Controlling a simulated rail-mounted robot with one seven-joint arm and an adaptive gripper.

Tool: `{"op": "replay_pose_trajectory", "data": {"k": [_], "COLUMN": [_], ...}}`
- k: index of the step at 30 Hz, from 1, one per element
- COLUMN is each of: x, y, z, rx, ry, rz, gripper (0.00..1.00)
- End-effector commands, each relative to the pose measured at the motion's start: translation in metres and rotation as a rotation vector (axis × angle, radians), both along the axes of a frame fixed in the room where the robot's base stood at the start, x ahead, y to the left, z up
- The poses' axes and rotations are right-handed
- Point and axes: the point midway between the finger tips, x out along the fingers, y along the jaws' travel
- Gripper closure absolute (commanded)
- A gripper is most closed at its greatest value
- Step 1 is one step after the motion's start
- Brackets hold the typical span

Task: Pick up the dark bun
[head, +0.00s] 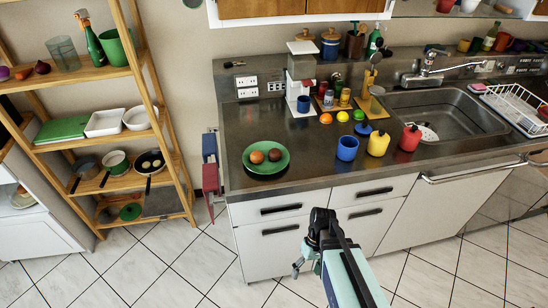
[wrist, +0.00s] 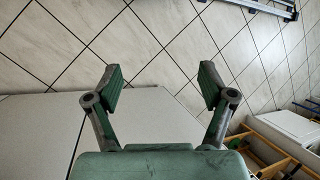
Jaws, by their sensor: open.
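A green plate (head: 267,172) sits on the dark counter near its left end. Two round bun-like items lie on it side by side: a lighter brown one (head: 256,157) on the left and a darker, reddish-brown one (head: 275,155) on the right, close together. My gripper (head: 299,267) hangs in front of the white cabinets, below the counter and apart from the plate. The wrist view shows both fingers of my gripper (wrist: 160,83) spread wide with nothing between them. Neither the plate nor the buns show in the wrist view.
A coffee machine (head: 301,75) stands behind. A wooden shelf (head: 160,110) rises at left. The counter's front edge lies between gripper and plate.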

Motion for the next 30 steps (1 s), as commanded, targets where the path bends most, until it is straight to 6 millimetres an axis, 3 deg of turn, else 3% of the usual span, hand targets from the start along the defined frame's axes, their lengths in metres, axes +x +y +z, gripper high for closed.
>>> {"op": "replay_pose_trajectory", "data": {"k": [1, 3, 9, 21, 26, 30], "x": [0.018, 0.036, 0.078, 0.133, 0.165, 0.223], "y": [0.009, 0.021, 0.054, 0.114, 0.125, 0.115], "z": [0.012, 0.032, 0.095, 0.241, 0.296, 0.339], "rx": [0.031, 0.075, 0.201, 0.436, 0.496, 0.498], "ry": [-0.023, -0.047, -0.117, -0.280, -0.378, -0.509], "rz": [0.033, 0.079, 0.222, 0.553, 0.687, 0.785], "gripper": [0.18, 0.18, 0.18, 0.18, 0.18, 0.18]}}
